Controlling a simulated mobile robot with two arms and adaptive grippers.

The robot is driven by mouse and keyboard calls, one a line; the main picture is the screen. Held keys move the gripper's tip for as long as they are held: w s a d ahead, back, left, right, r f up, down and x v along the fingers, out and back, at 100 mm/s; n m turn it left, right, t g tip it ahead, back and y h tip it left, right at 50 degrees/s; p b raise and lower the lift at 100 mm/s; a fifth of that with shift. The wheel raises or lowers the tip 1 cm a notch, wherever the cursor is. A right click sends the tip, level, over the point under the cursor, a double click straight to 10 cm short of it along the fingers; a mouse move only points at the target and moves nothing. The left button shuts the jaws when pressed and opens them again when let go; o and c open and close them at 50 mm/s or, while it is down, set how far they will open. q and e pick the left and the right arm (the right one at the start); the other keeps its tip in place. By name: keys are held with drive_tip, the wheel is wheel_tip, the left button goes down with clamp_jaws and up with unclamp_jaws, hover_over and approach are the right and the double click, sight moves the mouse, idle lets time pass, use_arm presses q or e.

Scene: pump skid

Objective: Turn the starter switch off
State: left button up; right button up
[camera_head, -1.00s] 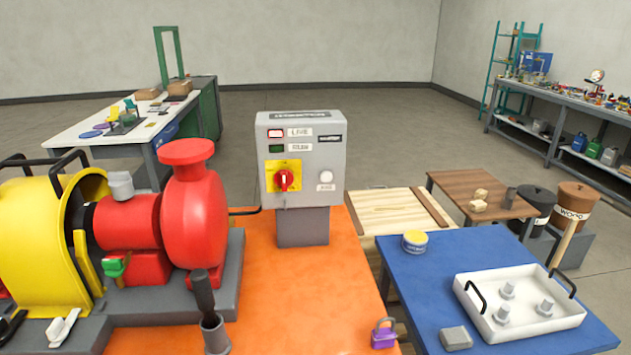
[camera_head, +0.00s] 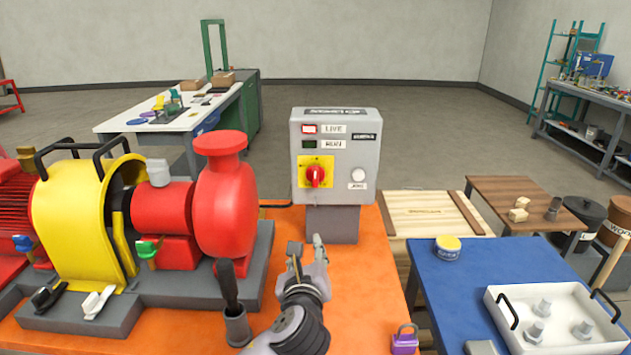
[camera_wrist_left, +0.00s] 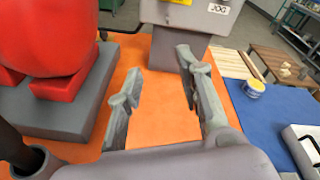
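The grey starter box (camera_head: 363,130) stands on a post on the orange bench. Its starter switch, a red knob (camera_head: 316,176) on a yellow plate (camera_head: 303,163), is on the lower left of its face; the knob looks roughly upright, its exact setting too small to read. The LIVE lamp (camera_head: 309,129) shows red and white; the RUN lamp (camera_head: 309,145) is dark green. My left gripper (camera_head: 306,248) is open and empty, below the switch and apart from it. The left wrist view shows its fingers (camera_wrist_left: 160,75) spread, with the box's underside beyond; the knob is out of that view.
The red pump (camera_head: 226,205) and yellow guard (camera_head: 75,215) stand left of my gripper. A dark handle (camera_head: 227,285) rises from a grey holder beside it. A purple padlock (camera_head: 404,343) lies on the bench at right. A blue table (camera_head: 450,285) with a white tray stands further right.

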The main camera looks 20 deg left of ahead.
use_arm(q)
wheel_tip(320, 180, up, 6)
drive_tip(key=w+m+t, duration=0.2)
drive_tip(key=w+m, duration=0.1)
drive_tip(key=m, duration=0.1)
drive_tip(key=p, duration=0.2)
approach(315, 178)
drive_tip(key=shift+y, duration=0.3)
drive_tip(key=x, duration=0.8)
drive_tip(key=shift+w+d+f, duration=0.1)
drive_tip(key=shift+w, duration=0.25)
drive_tip(key=shift+c, duration=0.3)
clamp_jaws()
